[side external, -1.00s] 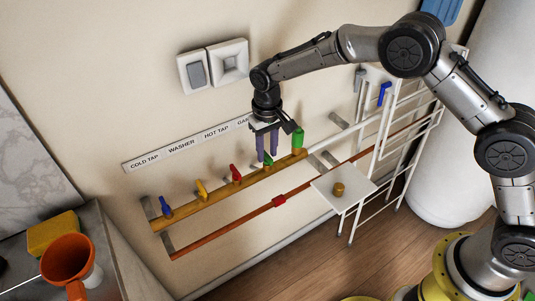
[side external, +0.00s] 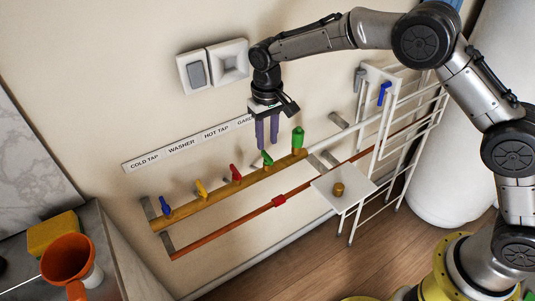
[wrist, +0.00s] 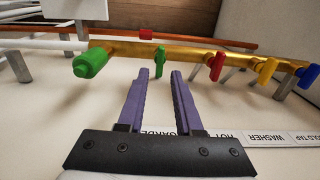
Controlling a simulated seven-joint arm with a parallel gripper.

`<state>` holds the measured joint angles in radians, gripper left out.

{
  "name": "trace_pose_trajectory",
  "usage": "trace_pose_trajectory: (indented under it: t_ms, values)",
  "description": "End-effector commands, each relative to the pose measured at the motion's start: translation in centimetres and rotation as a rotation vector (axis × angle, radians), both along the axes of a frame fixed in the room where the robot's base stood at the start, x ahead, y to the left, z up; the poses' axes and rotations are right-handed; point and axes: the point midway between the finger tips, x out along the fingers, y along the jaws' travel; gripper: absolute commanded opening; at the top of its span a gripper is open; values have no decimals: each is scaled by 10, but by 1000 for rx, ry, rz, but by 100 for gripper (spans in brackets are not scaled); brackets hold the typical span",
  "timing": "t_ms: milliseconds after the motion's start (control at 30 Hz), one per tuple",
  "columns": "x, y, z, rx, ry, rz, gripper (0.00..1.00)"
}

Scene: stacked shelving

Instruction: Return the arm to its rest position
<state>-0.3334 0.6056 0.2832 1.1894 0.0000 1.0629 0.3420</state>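My gripper (side external: 267,134) hangs from my arm in front of the wall, above the brass pipe (side external: 222,193) with its coloured valve handles. Its two purple fingers point down and stand apart with nothing between them; the gap also shows in the wrist view (wrist: 159,74). The green lever handle (side external: 267,158) is just below the fingertips, and in the wrist view that handle (wrist: 160,60) appears beyond the gap. The gripper looks clear of it. A green end cap (side external: 298,138) is to the right.
Red (side external: 236,174), yellow (side external: 201,189) and blue (side external: 165,207) handles line the pipe leftward. A copper pipe with a red handle (side external: 279,201) runs below. A white rack (side external: 405,120) and a small white shelf (side external: 327,198) are at right.

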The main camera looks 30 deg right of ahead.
Motion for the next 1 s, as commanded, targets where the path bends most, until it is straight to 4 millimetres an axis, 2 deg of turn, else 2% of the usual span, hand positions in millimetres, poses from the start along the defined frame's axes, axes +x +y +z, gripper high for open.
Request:
trace_pose_trajectory:
  t_ms: [367,433,467,567,667,700,800,867,1000]
  values:
    - [1,-2,3,0,-1,-4,34]
    - [4,-6,13,7,-20,-14,34]
    - [6,-9,21,12,-34,-19,34]
    - [11,-21,63,33,-103,-44,34]
    - [-1,-44,115,53,-172,-78,34]
    - [-9,-54,134,58,-198,-92,34]
    - [-36,-77,176,70,-259,-116,34]
    - [-55,-90,197,75,-293,-126,34]
    - [-107,-119,233,79,-368,-141,34]
